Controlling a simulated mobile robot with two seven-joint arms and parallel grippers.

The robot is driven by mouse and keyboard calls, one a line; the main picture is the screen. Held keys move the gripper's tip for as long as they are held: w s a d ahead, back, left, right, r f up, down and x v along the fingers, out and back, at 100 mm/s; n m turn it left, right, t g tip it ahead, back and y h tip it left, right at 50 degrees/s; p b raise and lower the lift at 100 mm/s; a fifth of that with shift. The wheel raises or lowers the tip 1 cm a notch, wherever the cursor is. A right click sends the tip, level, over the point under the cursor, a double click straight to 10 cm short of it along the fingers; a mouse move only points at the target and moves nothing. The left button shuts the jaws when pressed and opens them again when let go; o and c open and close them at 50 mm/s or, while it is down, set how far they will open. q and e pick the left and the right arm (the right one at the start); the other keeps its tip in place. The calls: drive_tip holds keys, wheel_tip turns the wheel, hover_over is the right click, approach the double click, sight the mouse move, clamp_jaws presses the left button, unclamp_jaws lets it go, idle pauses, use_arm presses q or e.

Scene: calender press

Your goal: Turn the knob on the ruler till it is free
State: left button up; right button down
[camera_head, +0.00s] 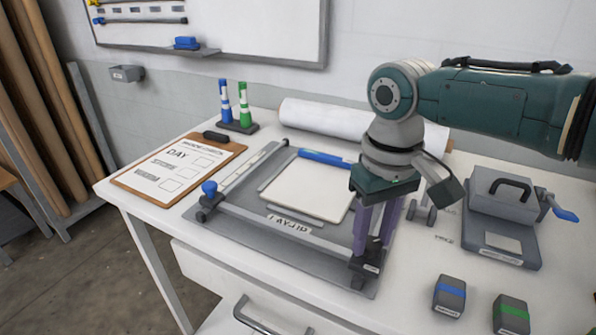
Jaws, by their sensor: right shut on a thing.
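The ruler is a grey bar (290,227) across the front of the grey layup board (215,225). A blue knob (209,188) stands upright at its left end. My right gripper (369,247) points down at the ruler's right end, with purple fingers shut over the dark end block (371,268). The fingers hide the knob there, so its turn and looseness cannot be told. My left gripper is not in view.
A clipboard (165,173) lies left of the board; blue and green posts (234,120) stand behind. A white roll (320,118) lies at the back. A grey cranked press (500,205) stands right. Blue (449,296) and green-banded blocks (511,315) sit front right.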

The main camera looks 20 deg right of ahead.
sight(371, 242)
drive_tip(key=n, duration=0.4)
drive_tip(key=shift+n+p, duration=0.35)
drive_tip(key=shift+n, duration=1.55)
drive_tip(key=shift+c, duration=2.2)
unclamp_jaws()
drive_tip(key=shift+r, duration=0.1)
drive_tip(key=shift+r, duration=0.3)
wheel_tip(371, 242, up, 9)
drive_tip(key=p, duration=0.1)
